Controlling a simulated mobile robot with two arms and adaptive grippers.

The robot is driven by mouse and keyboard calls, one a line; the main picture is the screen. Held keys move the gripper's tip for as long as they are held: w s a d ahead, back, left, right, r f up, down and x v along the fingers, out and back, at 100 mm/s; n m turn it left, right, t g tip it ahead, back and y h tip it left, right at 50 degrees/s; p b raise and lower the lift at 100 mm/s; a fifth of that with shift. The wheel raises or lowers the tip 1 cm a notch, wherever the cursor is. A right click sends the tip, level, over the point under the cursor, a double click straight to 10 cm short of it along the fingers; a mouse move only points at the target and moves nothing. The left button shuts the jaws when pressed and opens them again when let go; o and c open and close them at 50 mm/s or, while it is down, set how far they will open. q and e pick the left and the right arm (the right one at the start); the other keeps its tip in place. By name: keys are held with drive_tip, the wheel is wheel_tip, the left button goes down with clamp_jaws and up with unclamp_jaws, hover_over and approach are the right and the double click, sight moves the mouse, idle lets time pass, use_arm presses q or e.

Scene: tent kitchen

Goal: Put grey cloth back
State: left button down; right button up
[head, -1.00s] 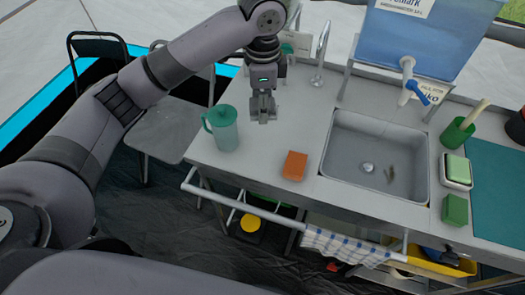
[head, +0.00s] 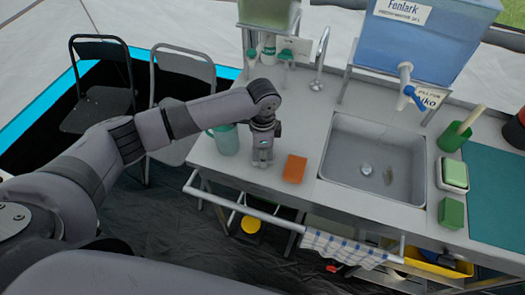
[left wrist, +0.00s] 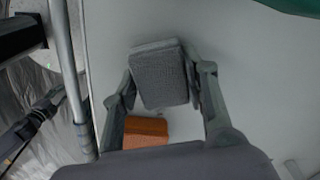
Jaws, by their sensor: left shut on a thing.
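A grey cloth (left wrist: 160,75), a compact folded block, sits between the two fingers of my left gripper (left wrist: 163,86) in the left wrist view. The gripper is shut on it. In the head view my left gripper (head: 257,168) is low over the counter, between the teal jug and the orange sponge; the cloth is hidden there. I cannot tell whether the cloth touches the counter. My right gripper is not in view.
The orange sponge (head: 295,168) lies just right of my gripper. The teal jug (head: 226,139) stands to its left. The sink (head: 338,160) is further right. A checked towel (head: 335,246) hangs on the front rail (head: 245,208).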

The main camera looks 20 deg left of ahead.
use_arm(q)
drive_tip(key=shift+f, duration=0.15)
drive_tip(key=c, duration=0.9)
unclamp_jaws()
drive_tip(key=shift+c, duration=0.2)
wheel_tip(320, 180, up, 12)
drive_tip(key=b, duration=0.2)
drive_tip(key=shift+r, duration=0.2)
